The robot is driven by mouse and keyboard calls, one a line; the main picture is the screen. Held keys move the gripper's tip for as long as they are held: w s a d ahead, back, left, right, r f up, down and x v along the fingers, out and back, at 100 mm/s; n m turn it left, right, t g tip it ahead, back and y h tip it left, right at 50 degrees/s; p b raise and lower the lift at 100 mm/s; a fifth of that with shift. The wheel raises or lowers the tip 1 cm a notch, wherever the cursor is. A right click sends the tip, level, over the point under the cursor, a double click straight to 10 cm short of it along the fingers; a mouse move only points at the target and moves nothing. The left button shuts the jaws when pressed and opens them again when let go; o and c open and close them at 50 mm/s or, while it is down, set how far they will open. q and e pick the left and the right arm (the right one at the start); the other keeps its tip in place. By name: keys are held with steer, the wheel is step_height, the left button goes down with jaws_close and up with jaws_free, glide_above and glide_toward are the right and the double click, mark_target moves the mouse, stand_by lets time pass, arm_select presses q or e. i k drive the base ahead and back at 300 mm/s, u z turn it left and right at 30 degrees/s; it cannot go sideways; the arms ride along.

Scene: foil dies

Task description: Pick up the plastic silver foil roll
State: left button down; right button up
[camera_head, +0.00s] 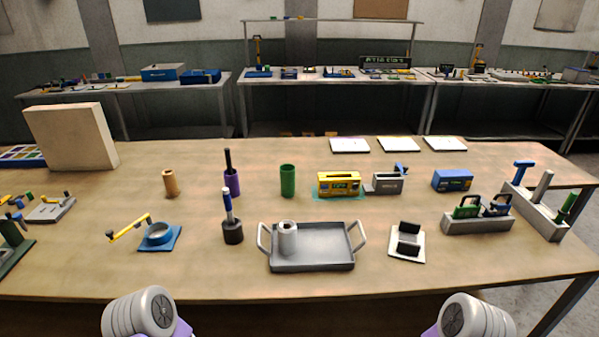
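A silver-grey roll (287,238), which looks like the silver foil roll, stands upright at the left side of a grey metal tray (330,264). It has a dark hole in its top. The tray has a raised handle at each end and is otherwise empty. Neither of my grippers is in view. Only rounded grey and purple parts of my arms show at the bottom edge, left and right, well apart from the tray.
On the same wooden table (380,285), a green roll (288,181), a tan roll (170,183) and a purple roll (232,184) stand behind. A dark holder (232,232) with a blue-handled tool is left of the tray. A white stand (407,243) is right. The table front is clear.

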mark_target(287, 238)
steer(key=z, duration=0.95)
steer(key=i, duration=0.45)
steer(key=u, duration=2.15)
